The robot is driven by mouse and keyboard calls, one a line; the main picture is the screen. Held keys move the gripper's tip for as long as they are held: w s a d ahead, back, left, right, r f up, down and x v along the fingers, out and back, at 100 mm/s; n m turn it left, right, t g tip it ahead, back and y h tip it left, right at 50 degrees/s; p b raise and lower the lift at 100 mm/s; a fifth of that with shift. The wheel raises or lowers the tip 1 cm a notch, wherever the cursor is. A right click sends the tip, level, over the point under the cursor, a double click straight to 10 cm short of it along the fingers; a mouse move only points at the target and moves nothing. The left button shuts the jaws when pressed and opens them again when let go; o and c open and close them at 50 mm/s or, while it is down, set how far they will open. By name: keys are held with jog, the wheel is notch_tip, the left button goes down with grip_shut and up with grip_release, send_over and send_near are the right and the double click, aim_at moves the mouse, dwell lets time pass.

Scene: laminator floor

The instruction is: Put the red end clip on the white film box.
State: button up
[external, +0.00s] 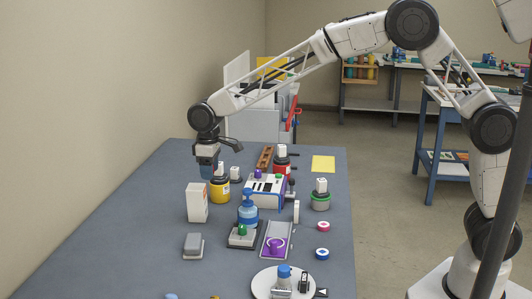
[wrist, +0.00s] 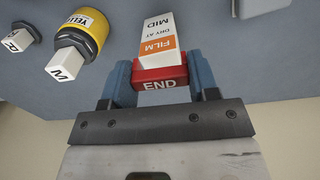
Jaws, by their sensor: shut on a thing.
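My gripper (wrist: 159,75) is shut on the red end clip (wrist: 159,84), which has "END" in white letters and sits between the two blue fingers in the wrist view. In the external view my gripper (external: 207,172) is above the left part of the table, close over the top of the white film box (external: 197,204). The box stands upright there, and its orange "FILM" label (wrist: 158,45) shows just beyond the clip in the wrist view. I cannot tell whether the clip touches the box. The clip cannot be made out in the external view.
A yellow pot (external: 219,194) with a white block on top stands close behind the box to the right. A blue pump bottle (external: 248,212) and a white-and-blue machine (external: 265,190) are further right. The grey table (external: 130,240) is clear to the left.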

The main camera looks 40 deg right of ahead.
aim_at(196, 187)
jog(key=shift+w+a+f, duration=0.1)
jog(key=shift+w+a, duration=0.75)
jog(key=shift+w, duration=0.2)
jog(key=shift+w+a+f, duration=0.1)
jog(key=shift+w+a, duration=0.7)
jog(key=shift+w, duration=0.2)
jog(key=shift+f, duration=0.1)
jog(key=shift+f, duration=1.65)
jog(key=shift+f, duration=0.15)
jog(key=o, duration=0.9)
notch_tip(196, 187, up, 12)
